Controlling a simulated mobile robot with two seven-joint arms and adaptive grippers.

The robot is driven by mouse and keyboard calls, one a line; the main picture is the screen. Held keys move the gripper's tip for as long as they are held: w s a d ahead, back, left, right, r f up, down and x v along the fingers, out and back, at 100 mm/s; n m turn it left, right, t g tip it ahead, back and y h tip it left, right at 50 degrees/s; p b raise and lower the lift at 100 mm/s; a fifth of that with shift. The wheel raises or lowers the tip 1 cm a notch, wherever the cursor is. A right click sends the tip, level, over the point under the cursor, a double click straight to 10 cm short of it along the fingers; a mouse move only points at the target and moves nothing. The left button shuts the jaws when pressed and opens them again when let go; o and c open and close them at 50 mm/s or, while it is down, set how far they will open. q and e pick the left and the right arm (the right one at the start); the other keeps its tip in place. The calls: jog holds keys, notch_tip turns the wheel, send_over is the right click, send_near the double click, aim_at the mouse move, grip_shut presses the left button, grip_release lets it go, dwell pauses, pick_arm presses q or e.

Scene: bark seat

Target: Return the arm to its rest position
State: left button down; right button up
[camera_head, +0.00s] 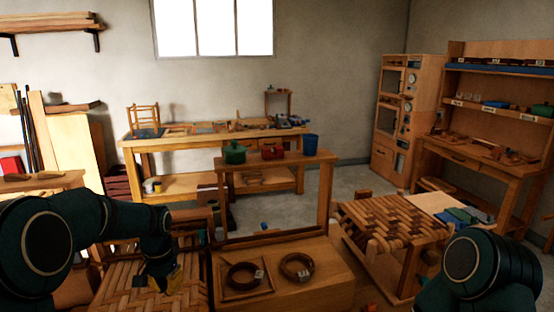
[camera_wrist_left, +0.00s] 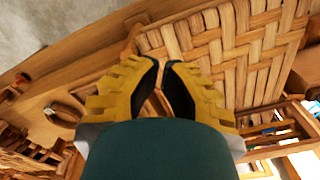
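My left arm comes in from the left, and my left gripper (camera_head: 160,282) hangs low over the woven bark seat (camera_head: 125,290) at the bottom left of the head view. In the left wrist view the yellow fingers of the left gripper (camera_wrist_left: 161,66) have a narrow gap between their tips, with nothing seen between them. The woven seat (camera_wrist_left: 225,45) lies beyond the fingertips there; I cannot tell the exact distance. My right arm shows at the bottom right of the head view, but its gripper is out of the picture.
A wooden bench (camera_head: 315,265) with two coiled rings (camera_head: 243,276) (camera_head: 296,266) stands right of the left gripper. Another woven seat (camera_head: 385,225) is farther right. A small table (camera_head: 290,160) holds a green pot (camera_head: 234,152), a red item and a blue bucket (camera_head: 310,141).

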pick_arm(q)
jog(key=s+d+f+n+h+b, duration=0.1)
jog(key=s+d+f, duration=0.25)
jog(key=f, duration=0.45)
jog(key=s+d+f+h, duration=0.1)
jog(key=s+d+f, duration=0.1)
jog(key=d+f, duration=0.45)
jog(key=s+d+f+n+t+h+b, duration=0.1)
jog(key=s+d+f+n, duration=0.1)
jog(key=s+f, duration=0.3)
jog(key=s+d+f+n+t+h+b, duration=0.1)
jog(key=s+d+f, duration=0.4)
jog(key=s, duration=0.6)
jog(key=shift+s+d+f+n, duration=0.2)
jog(key=shift+f+n, duration=0.3)
jog(key=shift+f, duration=0.25)
pick_arm(e)
jog(key=f, duration=0.1)
jog(key=w+f, duration=0.1)
jog(key=f, duration=0.1)
jog(key=shift+w+d, duration=0.1)
jog(key=shift+w, duration=0.05)
